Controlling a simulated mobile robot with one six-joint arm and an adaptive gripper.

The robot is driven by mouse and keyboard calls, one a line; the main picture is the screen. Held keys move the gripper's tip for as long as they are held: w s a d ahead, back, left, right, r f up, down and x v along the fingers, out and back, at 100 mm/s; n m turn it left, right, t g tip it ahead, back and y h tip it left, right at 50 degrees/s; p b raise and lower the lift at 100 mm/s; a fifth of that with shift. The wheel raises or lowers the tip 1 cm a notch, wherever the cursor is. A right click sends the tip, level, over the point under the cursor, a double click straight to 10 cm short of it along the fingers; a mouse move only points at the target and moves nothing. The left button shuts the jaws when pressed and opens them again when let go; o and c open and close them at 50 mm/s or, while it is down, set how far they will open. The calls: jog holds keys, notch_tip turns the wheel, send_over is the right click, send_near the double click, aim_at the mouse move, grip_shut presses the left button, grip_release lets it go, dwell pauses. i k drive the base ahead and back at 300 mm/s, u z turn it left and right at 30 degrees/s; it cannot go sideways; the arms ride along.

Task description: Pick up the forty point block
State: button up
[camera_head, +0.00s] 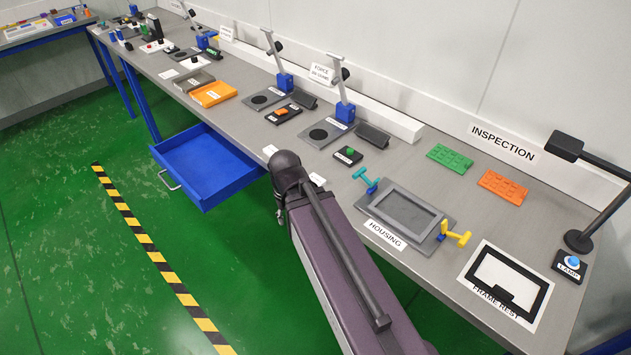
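I cannot identify the forty point block for sure, as small labels are not readable. A green ridged piece (450,158) and an orange ridged piece (503,187) lie flat on the bench's right part, near the INSPECTION sign. A small green piece on a dark base (348,154) and an orange piece on a dark base (282,112) stand further left. My arm reaches up from the bottom edge to a dark joint in front of the bench's front edge. My gripper does not show clearly; the arm hides what is beyond that joint.
A grey HOUSING fixture (403,212) with teal and yellow clamps sits at the front edge. The FRAME REST (540,310) and a lamp (579,238) are to its right. An open blue drawer (208,165) juts out left of my arm. Stands with blue bases line the bench.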

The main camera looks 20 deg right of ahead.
aim_at(321, 181)
jog(key=z, duration=0.25)
jog(key=k, duration=1.5)
jog(key=u, duration=0.3)
jog(key=i, duration=1)
